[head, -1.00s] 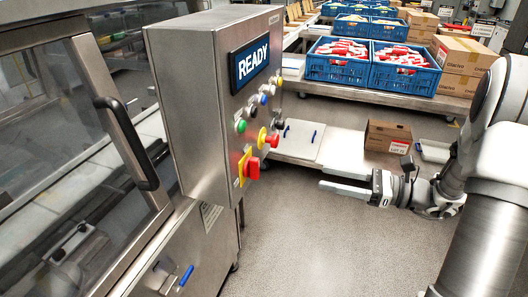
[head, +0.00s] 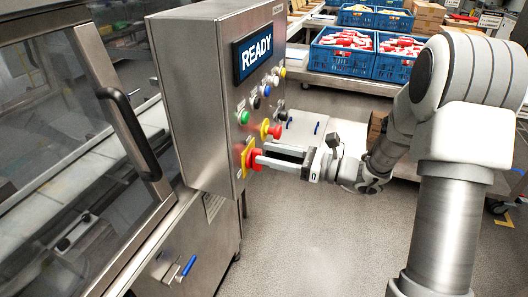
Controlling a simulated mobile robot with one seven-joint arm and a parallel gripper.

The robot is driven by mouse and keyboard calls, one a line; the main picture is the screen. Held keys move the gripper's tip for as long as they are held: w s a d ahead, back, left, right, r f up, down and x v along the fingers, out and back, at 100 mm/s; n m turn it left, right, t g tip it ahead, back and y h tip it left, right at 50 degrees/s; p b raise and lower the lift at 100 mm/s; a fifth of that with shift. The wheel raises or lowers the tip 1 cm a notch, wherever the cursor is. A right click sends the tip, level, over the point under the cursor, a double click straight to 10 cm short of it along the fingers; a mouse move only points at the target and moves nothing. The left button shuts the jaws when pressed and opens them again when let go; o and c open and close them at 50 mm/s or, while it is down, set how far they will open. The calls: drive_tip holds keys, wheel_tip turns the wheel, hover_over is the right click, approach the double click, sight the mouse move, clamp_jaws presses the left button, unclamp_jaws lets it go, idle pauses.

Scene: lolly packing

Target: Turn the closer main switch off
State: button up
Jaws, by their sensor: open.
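The red rotary main switch (head: 252,162) sits on a yellow plate (head: 243,158), low on the front face of the grey steel control cabinet (head: 196,100). My gripper (head: 264,155) reaches in from the right, with its fingers pointing at the switch. The fingers are apart, with a dark gap between them, and their tips overlap the switch in the picture. I cannot tell whether they touch it. The fingertips partly hide the switch, so its handle angle is unclear. The display (head: 253,52) on the cabinet reads READY.
A red emergency button (head: 275,131) on a yellow ring sits just above the switch, with several smaller buttons higher up. A machine door with a black handle (head: 130,135) is at left. Blue crates (head: 341,58) stand behind. The floor (head: 310,240) below my gripper is clear.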

drive_tip(key=shift+x, duration=0.95)
drive_tip(key=shift+c, duration=0.2)
clamp_jaws()
drive_tip(key=shift+f, duration=0.1)
